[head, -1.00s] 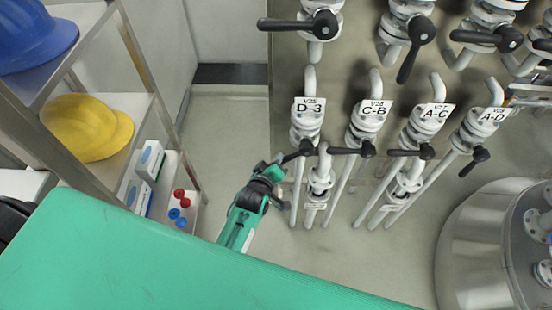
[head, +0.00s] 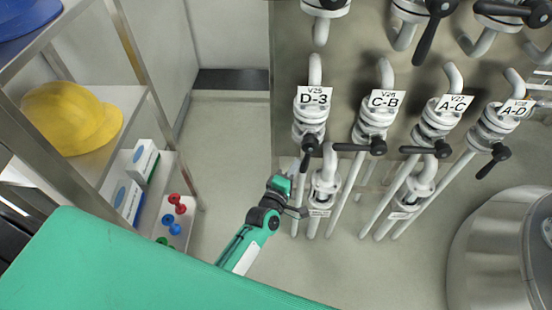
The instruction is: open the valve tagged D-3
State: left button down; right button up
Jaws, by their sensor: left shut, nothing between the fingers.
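The valve tagged D-3 (head: 312,118) is on a white vertical pipe, left in the lower row, under a V25 label. Its black lever (head: 306,153) points down, roughly along the pipe. My left gripper (head: 300,212) is below the lever, in front of the lower pipes, apart from the lever. Its dark fingers are small in view and look shut and empty. My right gripper is out of view.
More levers hang above. A metal vessel (head: 490,250) is at lower right. A shelf with a yellow helmet (head: 72,118) is left. Floor between is clear.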

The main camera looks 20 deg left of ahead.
pick_arm(q)
jog(key=s+a+b, duration=0.1)
jog(key=s+b, duration=0.1)
jog(key=s, duration=0.9)
jog(key=shift+s+f, duration=0.15)
jog(key=shift+s, duration=0.25)
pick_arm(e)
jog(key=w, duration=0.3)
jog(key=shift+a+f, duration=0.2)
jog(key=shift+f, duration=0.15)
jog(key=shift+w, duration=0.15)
